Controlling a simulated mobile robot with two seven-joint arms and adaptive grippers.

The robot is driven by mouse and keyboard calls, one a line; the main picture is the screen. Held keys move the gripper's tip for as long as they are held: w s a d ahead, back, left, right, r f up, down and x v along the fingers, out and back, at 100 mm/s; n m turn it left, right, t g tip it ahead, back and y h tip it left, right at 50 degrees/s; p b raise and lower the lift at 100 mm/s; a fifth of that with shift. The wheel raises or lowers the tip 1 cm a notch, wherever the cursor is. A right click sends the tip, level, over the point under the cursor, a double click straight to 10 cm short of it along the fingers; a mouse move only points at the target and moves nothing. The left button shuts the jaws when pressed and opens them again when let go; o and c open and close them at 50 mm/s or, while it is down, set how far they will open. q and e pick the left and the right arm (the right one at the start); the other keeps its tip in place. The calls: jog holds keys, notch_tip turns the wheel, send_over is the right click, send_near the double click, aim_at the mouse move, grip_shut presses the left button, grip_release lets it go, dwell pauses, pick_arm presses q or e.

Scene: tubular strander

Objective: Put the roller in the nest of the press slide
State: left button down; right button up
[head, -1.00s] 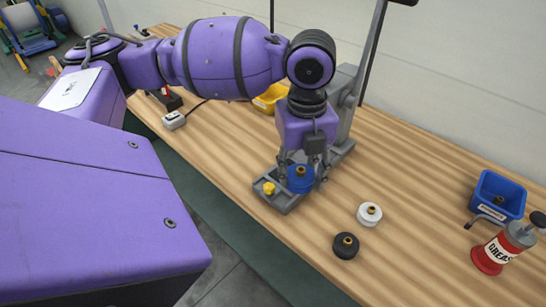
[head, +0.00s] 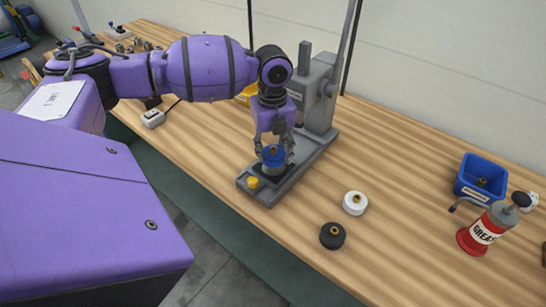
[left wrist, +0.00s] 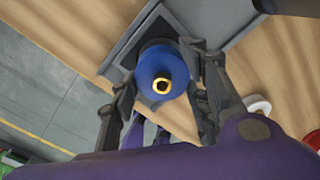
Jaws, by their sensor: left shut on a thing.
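The blue roller (head: 274,156) has a brass-coloured bore and is upright in my left gripper (head: 273,160), whose fingers are shut on its sides. In the left wrist view, the roller (left wrist: 162,78) sits between both fingers (left wrist: 160,72). The grey press (head: 316,92) stands on the bench with its long base running toward the front. The roller is over the front part of this base, at the slide (head: 268,184), behind a yellow knob (head: 252,183). The nest is hidden under the roller, and I cannot tell whether the roller touches it. My right gripper is not in view.
A white roller (head: 355,203) and a black roller (head: 332,236) stand right of the press. A blue bin (head: 481,178) and a red grease can (head: 482,235) are farther right. A yellow bin (head: 247,95) is behind my arm.

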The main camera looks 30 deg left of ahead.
aim_at(273, 153)
pick_arm(q)
jog(key=shift+f, duration=1.4)
jog(key=shift+f, duration=0.2)
jog(key=c, duration=1)
grip_release()
notch_tip(273, 153, up, 12)
jog(key=shift+r, duration=0.15)
